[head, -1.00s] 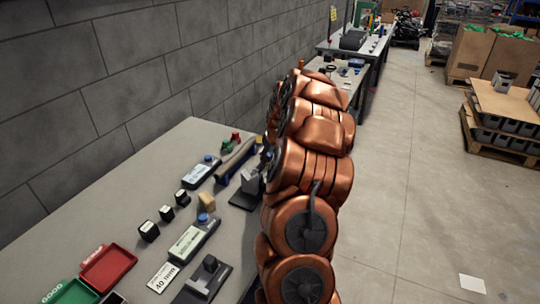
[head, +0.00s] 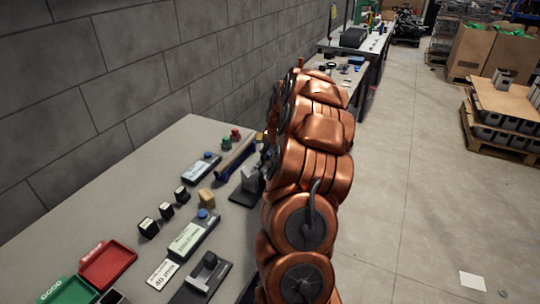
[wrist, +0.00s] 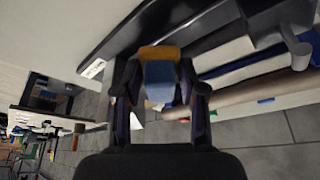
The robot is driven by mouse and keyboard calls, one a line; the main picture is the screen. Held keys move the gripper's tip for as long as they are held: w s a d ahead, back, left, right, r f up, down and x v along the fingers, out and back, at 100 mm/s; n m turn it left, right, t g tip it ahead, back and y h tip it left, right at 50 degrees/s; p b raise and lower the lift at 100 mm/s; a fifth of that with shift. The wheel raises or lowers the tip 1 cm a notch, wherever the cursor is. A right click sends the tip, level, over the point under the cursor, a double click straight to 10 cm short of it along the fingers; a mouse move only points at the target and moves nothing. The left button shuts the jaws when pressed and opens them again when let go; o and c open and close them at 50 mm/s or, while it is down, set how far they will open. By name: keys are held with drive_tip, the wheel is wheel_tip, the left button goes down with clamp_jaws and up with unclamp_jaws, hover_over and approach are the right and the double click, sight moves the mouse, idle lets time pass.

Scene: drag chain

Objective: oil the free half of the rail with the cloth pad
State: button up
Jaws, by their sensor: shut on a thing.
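My gripper (wrist: 160,95) shows in the wrist view with its two dark fingers shut on a small blue block with an orange-yellow end, which looks like the cloth pad (wrist: 159,80). In the head view my copper arm hides the gripper and the pad. A long beige bar with blue parts (head: 236,158) lies on the bench beside the arm, partly hidden by it. A beige bar also shows in the wrist view (wrist: 238,92), right of the pad, beside pale strips. I cannot tell which piece is the rail, or whether the pad touches anything.
The grey bench (head: 150,205) runs along the block wall. Open floor lies right.

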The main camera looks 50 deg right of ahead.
sight(265, 166)
drive_tip(key=shift+f+b, duration=0.35)
drive_tip(key=shift+f, duration=0.2)
